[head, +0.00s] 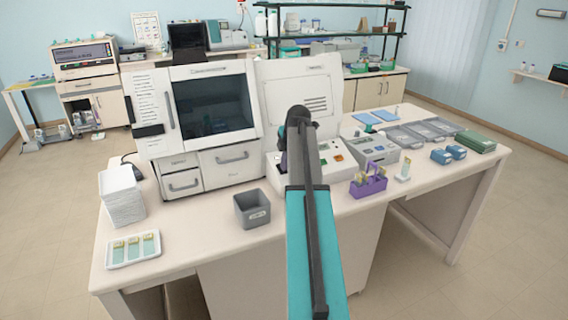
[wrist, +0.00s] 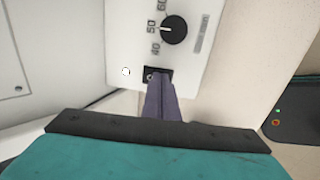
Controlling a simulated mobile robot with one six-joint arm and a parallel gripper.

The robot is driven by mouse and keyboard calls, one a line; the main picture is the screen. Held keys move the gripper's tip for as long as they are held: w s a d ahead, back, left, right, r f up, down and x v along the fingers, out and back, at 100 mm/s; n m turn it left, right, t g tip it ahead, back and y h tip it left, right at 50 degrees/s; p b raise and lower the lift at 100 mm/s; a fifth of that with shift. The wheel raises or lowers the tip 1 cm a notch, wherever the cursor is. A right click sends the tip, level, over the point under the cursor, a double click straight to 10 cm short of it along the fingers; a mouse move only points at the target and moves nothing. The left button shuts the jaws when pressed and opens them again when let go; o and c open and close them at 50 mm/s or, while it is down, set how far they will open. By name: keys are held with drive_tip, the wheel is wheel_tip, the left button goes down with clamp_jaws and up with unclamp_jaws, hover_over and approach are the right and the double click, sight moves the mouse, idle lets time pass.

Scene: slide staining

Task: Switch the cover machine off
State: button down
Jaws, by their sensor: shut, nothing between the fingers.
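In the wrist view, a pale control panel (wrist: 185,60) carries a black dial (wrist: 174,29) with the marks 40, 50 and 60. Below the dial is a small black switch (wrist: 150,74), with a small round white spot (wrist: 126,72) to its left. My gripper (wrist: 160,78) is shut and empty, its tips over the switch and hiding part of it. I cannot tell whether they touch, or which way the switch is set. In the head view, a large white machine (head: 208,159) with a dark window stands on the bench; my arm hides my gripper.
A panel with coloured buttons (head: 338,158) and a grey device (head: 370,150) stand right of the large machine. A purple rack (head: 369,187) and a grey bin (head: 252,209) are near the front. A slide tray (head: 132,250) lies front left. Bench space between bin and tray is clear.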

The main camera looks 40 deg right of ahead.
drive_tip(key=shift+r, duration=0.1)
drive_tip(key=shift+p+v, duration=0.95)
drive_tip(key=shift+v, duration=1)
drive_tip(key=shift+s+r, duration=0.15)
drive_tip(key=shift+s, duration=0.15)
drive_tip(key=b+v, duration=0.3)
drive_tip(key=v, duration=0.6)
drive_tip(key=shift+s+a, duration=0.2)
drive_tip(key=shift+a, duration=0.05)
drive_tip(key=shift+r, duration=0.25)
